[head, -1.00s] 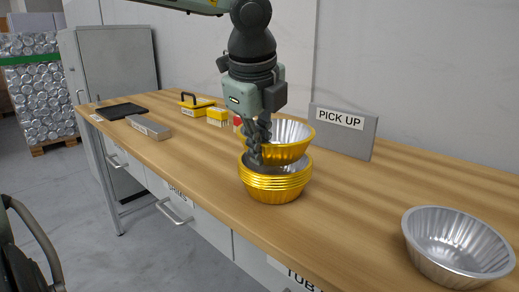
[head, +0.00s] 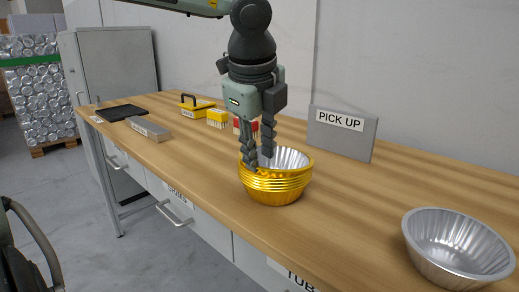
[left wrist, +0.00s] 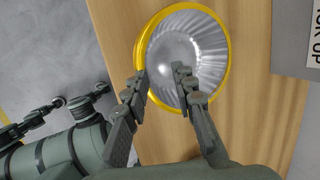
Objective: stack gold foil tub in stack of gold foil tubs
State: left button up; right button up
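The stack of gold foil tubs (head: 275,190) stands upright on the wooden table, gold outside and silver inside. In the left wrist view the top tub (left wrist: 205,45) shows its gold rim and pleated silver inside. It sits nested in the stack, roughly level. My left gripper (head: 260,160) is over the stack's near-left rim with its fingers apart. In the left wrist view (left wrist: 160,72) one finger is at the rim's outer side and the other is over the tub's inside. Part of my right arm and gripper (left wrist: 82,105) shows at the lower left there; its opening is unclear.
A separate silver foil tub (head: 458,245) stands at the right front. A grey "PICK UP" sign (head: 342,133) stands behind the stack. Yellow and red items, a grey box (head: 149,128) and a black tray (head: 122,111) lie toward the far left. Table between the stack and silver tub is clear.

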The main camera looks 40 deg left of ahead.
pick_arm(q)
jog(key=shift+r+p, duration=0.8)
jog(key=shift+p, duration=0.35)
jog(key=b+v, duration=0.1)
jog(key=v, duration=1)
jog(key=shift+s+d+r, duration=0.15)
jog(key=shift+r, duration=0.05)
pick_arm(e)
jog(key=f, duration=0.3)
jog(key=shift+s+a+f, duration=0.1)
jog(key=shift+s+f, duration=0.15)
jog(key=shift+f, duration=0.1)
